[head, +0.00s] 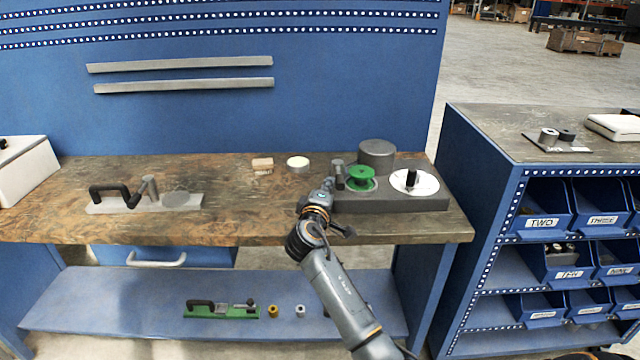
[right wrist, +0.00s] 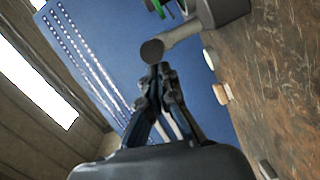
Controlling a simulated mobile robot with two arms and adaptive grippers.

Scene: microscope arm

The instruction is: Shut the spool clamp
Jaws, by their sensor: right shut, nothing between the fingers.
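The spool clamp looks to be the dark grey unit (head: 420,202) on the right of the bench. It bears a green spool (head: 361,173) and a white disc (head: 428,184) with a black knob. A short grey post with a round end (head: 337,166) stands left of the spool; a grey bar with a round end shows in the right wrist view (right wrist: 152,50). My right gripper (head: 328,184) is shut and empty, its tips (right wrist: 160,68) right at that round end; contact is unclear. Whether the clamp is open is unclear. My left gripper is out of view.
A grey cylinder (head: 377,153) stands behind the unit. A plate with a black handle (head: 113,192) lies on the bench at left. A wooden block (head: 262,163) and a pale round piece (head: 298,162) lie near the back. The bench middle is clear.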

